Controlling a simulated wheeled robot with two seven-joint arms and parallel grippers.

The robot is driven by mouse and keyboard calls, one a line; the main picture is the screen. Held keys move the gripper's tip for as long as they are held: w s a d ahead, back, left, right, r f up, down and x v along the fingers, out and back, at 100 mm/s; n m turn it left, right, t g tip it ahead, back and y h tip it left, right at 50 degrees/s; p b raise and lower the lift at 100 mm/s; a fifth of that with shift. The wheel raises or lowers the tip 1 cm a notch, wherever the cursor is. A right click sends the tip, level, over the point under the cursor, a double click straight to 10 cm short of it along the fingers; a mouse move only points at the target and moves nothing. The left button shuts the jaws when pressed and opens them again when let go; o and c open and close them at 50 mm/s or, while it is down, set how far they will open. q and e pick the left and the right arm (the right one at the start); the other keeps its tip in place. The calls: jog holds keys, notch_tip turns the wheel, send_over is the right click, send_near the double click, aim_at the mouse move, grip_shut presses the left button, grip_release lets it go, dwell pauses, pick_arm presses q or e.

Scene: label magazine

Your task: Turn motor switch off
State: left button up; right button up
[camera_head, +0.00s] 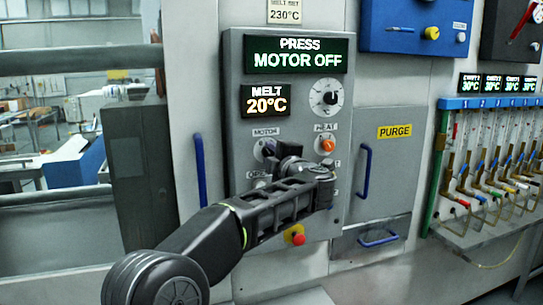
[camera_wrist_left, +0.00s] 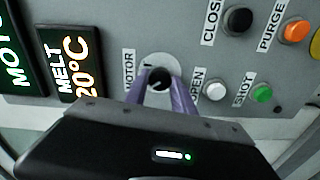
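The motor switch (camera_wrist_left: 159,79) is a black knob on a pale round plate under the label MOTOR. In the head view the switch plate (camera_head: 261,149) is partly hidden by my left gripper (camera_head: 276,154). In the left wrist view the two purple fingers of my left gripper (camera_wrist_left: 161,90) reach to the knob, one on each side, with the knob between their tips. Whether they press on it cannot be told. The press display (camera_head: 296,55) reads PRESS MOTOR OFF. My right gripper is not in view.
The heat knob (camera_head: 327,146) is orange and right of the motor switch. White (camera_wrist_left: 216,91), green (camera_wrist_left: 261,93) and black (camera_wrist_left: 238,20) buttons are close by on the panel. A red button on yellow (camera_head: 295,236) is below. Blue handles (camera_head: 365,171) flank the panel.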

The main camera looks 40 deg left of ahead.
pick_arm(q)
jog(key=o, duration=0.5)
jog(key=shift+c, duration=0.2)
jog(key=shift+s+d, duration=0.1)
jog(key=b+v, duration=0.1)
jog(key=v, duration=0.6)
jog(key=shift+d+b, duration=0.2)
jog(key=shift+b, duration=0.2)
jog(key=shift+s, duration=0.1)
